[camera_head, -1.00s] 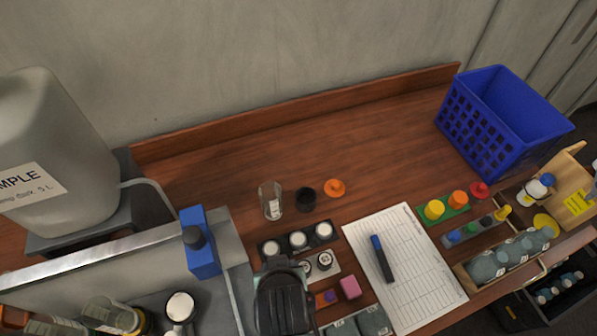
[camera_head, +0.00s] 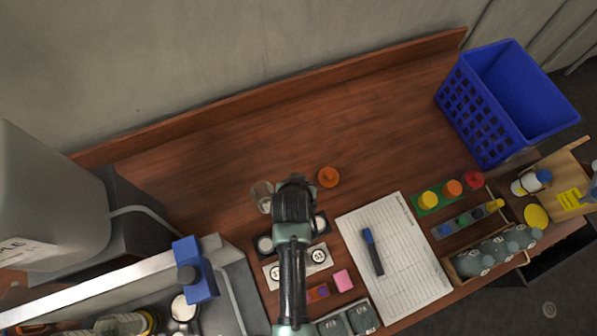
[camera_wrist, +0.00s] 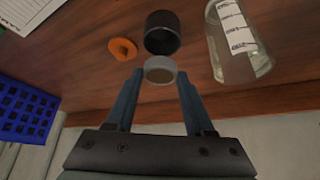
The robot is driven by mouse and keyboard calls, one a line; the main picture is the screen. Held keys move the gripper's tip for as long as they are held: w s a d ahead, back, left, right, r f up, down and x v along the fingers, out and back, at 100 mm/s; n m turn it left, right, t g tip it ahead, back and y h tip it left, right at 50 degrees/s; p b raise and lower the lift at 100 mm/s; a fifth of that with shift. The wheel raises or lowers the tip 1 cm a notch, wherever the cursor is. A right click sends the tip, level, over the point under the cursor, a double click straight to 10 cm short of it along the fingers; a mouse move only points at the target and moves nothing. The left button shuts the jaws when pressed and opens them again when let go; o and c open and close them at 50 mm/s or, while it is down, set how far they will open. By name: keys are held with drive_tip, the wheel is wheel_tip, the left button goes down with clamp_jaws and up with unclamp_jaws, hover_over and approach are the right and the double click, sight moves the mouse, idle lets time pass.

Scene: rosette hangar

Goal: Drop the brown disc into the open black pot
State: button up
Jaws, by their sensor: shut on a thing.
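The brown disc (camera_wrist: 160,76), with a pale grey rim, is between my gripper's (camera_wrist: 159,78) two blue-grey fingertips in the wrist view. My gripper is shut on it. The open black pot (camera_wrist: 162,33) stands just beyond the disc in that view, its dark mouth facing the camera. The disc appears close to the pot's rim; the exact height between them is hard to tell. In the head view my gripper (camera_head: 293,190) covers the pot and the disc.
A clear glass beaker (camera_wrist: 238,45) stands close beside the pot, with an orange knobbed lid (camera_wrist: 122,48) on the other side. A blue basket (camera_head: 505,100) stands at the right. A paper sheet (camera_head: 395,262) with a marker (camera_head: 372,252) lies in front. The wooden table behind is clear.

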drive_tip(key=shift+w+f+p, duration=0.3)
drive_tip(key=shift+f+p, duration=0.1)
drive_tip(key=shift+f, duration=0.1)
drive_tip(key=shift+f+b, duration=1.6)
drive_tip(key=shift+f, duration=0.05)
drive_tip(key=shift+f, duration=0.3)
idle(0.5)
idle(0.7)
drive_tip(key=o, duration=1.6)
drive_tip(key=shift+r, duration=0.15)
wheel_tip(320, 180, up, 7)
drive_tip(key=p, duration=0.7)
drive_tip(key=shift+r, duration=0.15)
